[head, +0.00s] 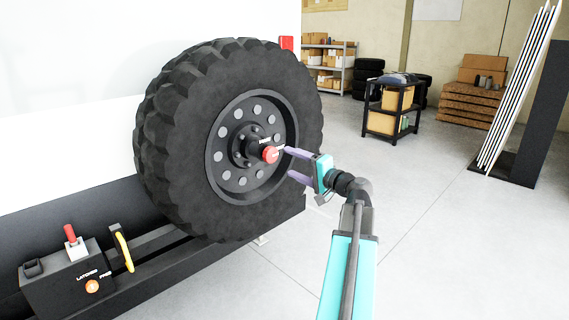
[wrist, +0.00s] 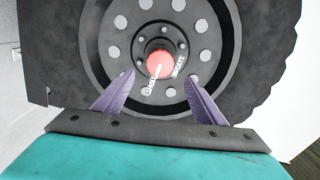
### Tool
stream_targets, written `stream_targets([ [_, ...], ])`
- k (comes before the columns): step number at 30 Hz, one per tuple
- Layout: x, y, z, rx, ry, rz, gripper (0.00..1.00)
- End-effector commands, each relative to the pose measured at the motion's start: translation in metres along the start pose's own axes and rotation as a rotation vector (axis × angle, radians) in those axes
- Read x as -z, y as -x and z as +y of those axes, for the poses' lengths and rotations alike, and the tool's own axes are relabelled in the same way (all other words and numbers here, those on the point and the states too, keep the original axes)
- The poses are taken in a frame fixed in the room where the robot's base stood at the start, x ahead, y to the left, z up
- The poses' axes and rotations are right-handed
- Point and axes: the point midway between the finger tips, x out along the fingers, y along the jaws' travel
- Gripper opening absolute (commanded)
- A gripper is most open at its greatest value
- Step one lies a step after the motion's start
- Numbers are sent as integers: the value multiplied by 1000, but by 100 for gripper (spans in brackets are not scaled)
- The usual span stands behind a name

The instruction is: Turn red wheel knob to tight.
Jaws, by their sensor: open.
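The red wheel knob (head: 270,154) sits at the hub of the big black spare tyre (head: 170,140), mounted upright on the white caravan body. It also shows in the wrist view (wrist: 160,64), with a white pointer line and small white labels beside it that are hard to read. My gripper (head: 287,162) is open, its two purple fingers pointing at the hub from the right. In the wrist view the fingertips (wrist: 160,76) are spread to either side and below the knob. The gap between them is empty, and no finger visibly touches the knob.
A black box (head: 65,285) with a red lever (head: 70,233), an orange button and a yellow handle (head: 124,251) is at the lower left. A black cart (head: 391,108) and stacked pallets (head: 465,100) stand behind.

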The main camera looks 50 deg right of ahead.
Motion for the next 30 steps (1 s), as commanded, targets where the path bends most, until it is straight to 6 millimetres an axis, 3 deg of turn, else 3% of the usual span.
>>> stream_targets([
  [3, -1, 21, 1, 0, 0, 3, 64],
  [10, 0, 43, 1, 0, 0, 1, 64],
  [30, 0, 47, 1, -1, -1, -1, 64],
])
